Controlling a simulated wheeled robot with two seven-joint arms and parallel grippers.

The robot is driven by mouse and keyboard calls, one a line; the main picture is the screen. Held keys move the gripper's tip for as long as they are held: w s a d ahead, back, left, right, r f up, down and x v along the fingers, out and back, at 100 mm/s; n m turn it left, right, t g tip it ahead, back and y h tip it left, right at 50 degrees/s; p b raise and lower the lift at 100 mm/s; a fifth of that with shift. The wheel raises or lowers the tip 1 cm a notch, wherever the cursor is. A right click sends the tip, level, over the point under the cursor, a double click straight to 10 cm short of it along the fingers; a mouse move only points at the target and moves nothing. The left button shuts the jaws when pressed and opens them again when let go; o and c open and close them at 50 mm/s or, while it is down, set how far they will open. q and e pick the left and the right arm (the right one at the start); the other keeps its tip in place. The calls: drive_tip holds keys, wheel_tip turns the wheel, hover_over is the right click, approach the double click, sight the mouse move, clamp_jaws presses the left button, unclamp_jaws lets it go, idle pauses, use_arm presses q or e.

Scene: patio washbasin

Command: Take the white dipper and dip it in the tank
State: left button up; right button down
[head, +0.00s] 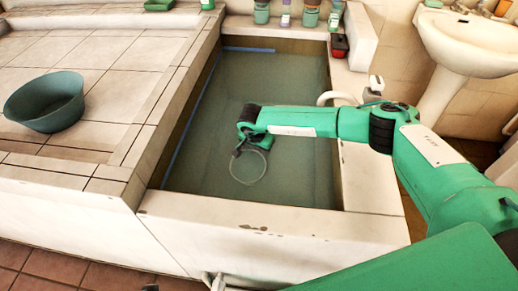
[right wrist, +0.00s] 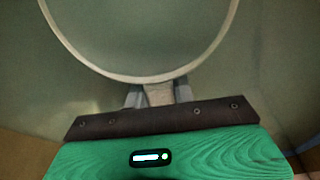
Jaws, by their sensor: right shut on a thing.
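The tank (head: 380,190) is a tiled basin full of murky green water (head: 215,130). My right gripper (head: 238,151) is over the tank, pointing down, and shut on the dipper's handle. The white dipper (head: 249,183) shows as a thin pale round rim just below the gripper, inside the tank's outline. Its inside looks the same green as the water, and I cannot tell how deep it sits. In the right wrist view the dipper's rim (right wrist: 140,78) fills the top, with the handle between the fingers (right wrist: 158,95). My left gripper is not in view.
A green bowl (head: 45,100) stands on the tiled counter at the left. Several bottles (head: 285,14) line the back ledge, with a red-and-black item (head: 339,46) at its right. A white washbasin (head: 470,40) stands at the back right. The tank's front wall is clear.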

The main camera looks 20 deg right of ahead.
drive_tip(key=shift+r, duration=0.15)
drive_tip(key=shift+r+g+y+p, duration=0.3)
drive_tip(key=shift+r+p, duration=0.3)
drive_tip(key=shift+r, duration=0.85)
drive_tip(key=shift+r+p, duration=1.3)
drive_tip(key=shift+r, duration=1.2)
drive_tip(key=shift+r+p, duration=0.35)
drive_tip(key=shift+r, duration=0.2)
wheel_tip(320, 180, up, 21)
drive_tip(key=g+y+p, duration=0.1)
drive_tip(key=p, duration=0.8)
